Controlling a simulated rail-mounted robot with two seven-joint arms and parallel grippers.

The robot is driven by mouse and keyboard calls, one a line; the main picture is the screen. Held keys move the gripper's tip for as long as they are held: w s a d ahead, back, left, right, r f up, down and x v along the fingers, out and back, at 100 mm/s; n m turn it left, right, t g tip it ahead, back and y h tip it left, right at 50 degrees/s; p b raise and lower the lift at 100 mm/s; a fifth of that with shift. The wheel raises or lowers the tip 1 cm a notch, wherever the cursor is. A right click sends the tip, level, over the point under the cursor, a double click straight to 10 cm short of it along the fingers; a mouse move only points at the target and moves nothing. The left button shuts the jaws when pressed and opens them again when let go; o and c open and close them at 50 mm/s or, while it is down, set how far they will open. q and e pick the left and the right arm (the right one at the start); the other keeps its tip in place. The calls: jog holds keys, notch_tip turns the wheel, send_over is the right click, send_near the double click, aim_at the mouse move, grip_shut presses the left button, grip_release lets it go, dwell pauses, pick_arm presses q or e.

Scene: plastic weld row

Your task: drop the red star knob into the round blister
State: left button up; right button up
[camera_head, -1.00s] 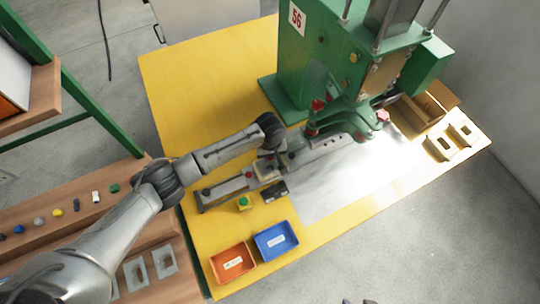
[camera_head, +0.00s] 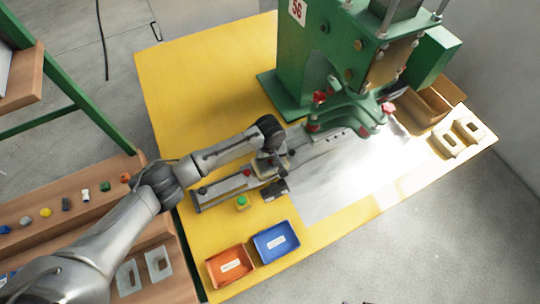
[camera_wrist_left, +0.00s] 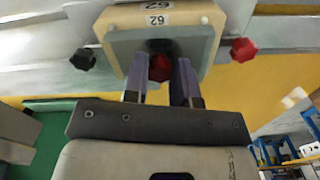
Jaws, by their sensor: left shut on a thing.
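My left gripper (camera_wrist_left: 162,88) is shut on a red star knob (camera_wrist_left: 160,68), which shows between the two fingers in the left wrist view. The fingertips are at a pale block (camera_wrist_left: 115,22) marked 62 with a grey face. A dark round hollow (camera_wrist_left: 160,46), perhaps the round blister, lies just beyond the knob. I cannot tell whether the knob is inside it or above it. In the head view the left gripper (camera_head: 270,165) is over the metal slide (camera_head: 215,190) in front of the press; the held knob is not clear there. My right gripper is not in view.
The green press (camera_head: 320,60) stands behind the slide. Another red knob (camera_wrist_left: 243,50) and a black knob (camera_wrist_left: 83,59) flank the block. The yellow table's back left (camera_head: 200,90) is clear.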

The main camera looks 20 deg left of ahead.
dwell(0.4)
pick_arm(q)
jog(key=shift+p, duration=0.55)
dwell(1.0)
jog(key=shift+p, duration=0.6)
jog(key=shift+f, duration=0.6)
dwell(0.5)
jog(key=shift+r+p, duration=0.1)
jog(key=shift+p, duration=0.45)
dwell(0.4)
jog(key=o, duration=1)
jog(key=c, duration=0.5)
